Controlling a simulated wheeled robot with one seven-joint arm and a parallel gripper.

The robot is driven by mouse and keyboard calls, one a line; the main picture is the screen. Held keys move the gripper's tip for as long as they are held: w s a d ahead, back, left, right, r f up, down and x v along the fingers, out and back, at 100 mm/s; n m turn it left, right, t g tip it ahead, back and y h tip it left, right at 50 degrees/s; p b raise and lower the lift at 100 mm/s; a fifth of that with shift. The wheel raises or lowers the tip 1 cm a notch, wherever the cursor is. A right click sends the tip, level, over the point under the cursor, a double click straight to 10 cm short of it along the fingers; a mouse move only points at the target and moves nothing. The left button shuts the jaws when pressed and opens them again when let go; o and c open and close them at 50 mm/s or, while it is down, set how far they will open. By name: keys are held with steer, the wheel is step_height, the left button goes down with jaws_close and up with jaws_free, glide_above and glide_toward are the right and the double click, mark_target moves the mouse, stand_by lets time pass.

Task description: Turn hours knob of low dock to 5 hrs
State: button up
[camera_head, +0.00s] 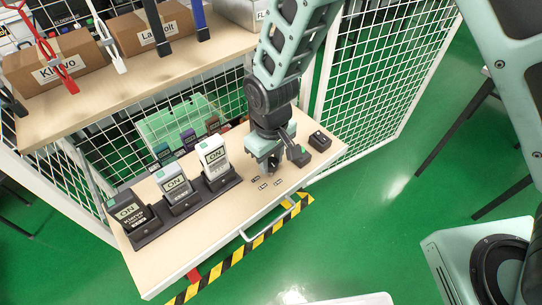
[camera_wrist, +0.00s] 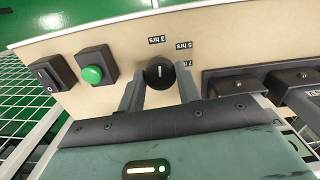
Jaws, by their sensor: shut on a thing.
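The hours knob (camera_wrist: 159,73) is round and black with a short white line, in the middle of the wrist view. Its line stands nearly upright in that picture, toward the "3 hrs" label (camera_wrist: 157,40). The "5 hrs" label (camera_wrist: 184,45) is up and right of the knob, and a partly covered "7 hrs" label (camera_wrist: 188,63) is below that. My gripper (camera_wrist: 159,85) is shut on the knob, one finger at each side. In the head view my gripper (camera_head: 270,165) points down at the low dock's tabletop (camera_head: 225,215), and hides the knob.
A green button (camera_wrist: 92,74) and a black rocker switch (camera_wrist: 50,74) lie left of the knob in the wrist view. Several testers, one white (camera_head: 213,158), stand in black holders left of my gripper. A shelf with boxes (camera_head: 58,57) is above; mesh fencing surrounds the dock.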

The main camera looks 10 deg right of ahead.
mark_target(270, 162)
steer(key=m+p, duration=0.2)
steer(key=m, duration=0.3)
steer(key=shift+r+p, duration=0.15)
steer(key=shift+p, duration=0.25)
steer(key=m+p, duration=0.2)
steer(key=m, duration=0.3)
steer(key=shift+a, duration=0.1)
steer(key=shift+m, duration=0.3)
steer(key=o, duration=1)
step_height(270, 162, up, 17)
steer(key=shift+p, duration=0.35)
steer(key=shift+r, duration=0.1)
